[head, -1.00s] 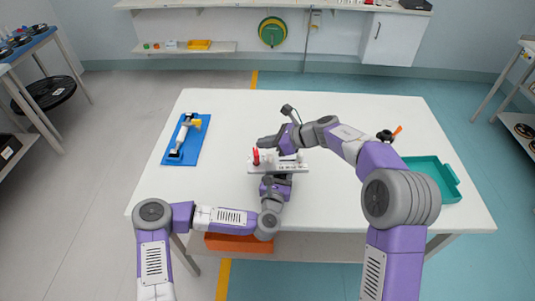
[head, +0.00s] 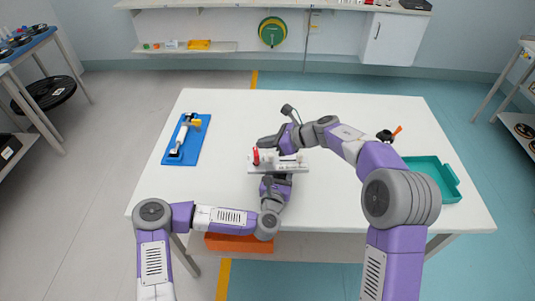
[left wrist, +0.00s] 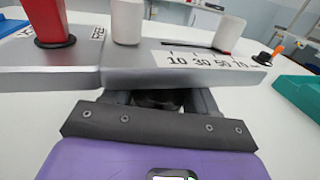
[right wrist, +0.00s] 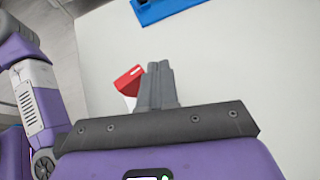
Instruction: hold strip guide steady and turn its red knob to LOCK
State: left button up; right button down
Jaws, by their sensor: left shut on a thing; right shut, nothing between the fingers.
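The strip guide (head: 292,168) is a pale grey block with a printed scale, near the middle of the white table; the left wrist view shows its front edge (left wrist: 190,77) close up. Its red knob (head: 256,155) stands at its left end, also in the left wrist view (left wrist: 48,22). My left gripper (left wrist: 158,98) is shut on the guide's front edge. My right gripper (right wrist: 158,70) is shut and empty, its fingertips right beside the red knob (right wrist: 128,80). Whether they touch it is unclear. The LOCK mark is not readable.
A blue board (head: 170,157) with a white roller lies at the table's left. A teal tray (head: 452,180) is at the right, with a black and orange item (head: 386,135) near it. An orange box (head: 238,243) sits below the front edge. The table's back is clear.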

jog(key=shift+s, duration=0.15)
jog(key=shift+s+a, duration=0.4)
jog(key=shift+s, duration=0.25)
jog(key=shift+w+d, duration=0.2)
jog(key=shift+d, duration=0.25)
jog(key=d, duration=0.1)
jog(key=w+d, duration=0.1)
jog(key=d, duration=0.1)
jog(key=shift+d, duration=0.15)
jog(key=d+n+g, duration=0.1)
jog(key=d, duration=0.1)
jog(key=d+r+n+g+y, duration=0.1)
jog(key=d, duration=0.2)
jog(key=d+r+n+g+y, duration=0.1)
jog(key=d, duration=0.1)
jog(key=shift+s+d+r+g, duration=0.1)
jog(key=shift+s+d+g, duration=0.1)
jog(key=shift+g, duration=0.2)
jog(key=shift+s+n+g+y, duration=0.3)
jog(key=shift+n+y, duration=0.1)
jog(key=shift+n, duration=0.1)
jog(key=shift+s+a, duration=0.15)
jog(key=shift+a, duration=0.05)
jog(key=x, duration=0.9)
jog(key=shift+s+a, duration=0.1)
jog(key=shift+a, duration=0.2)
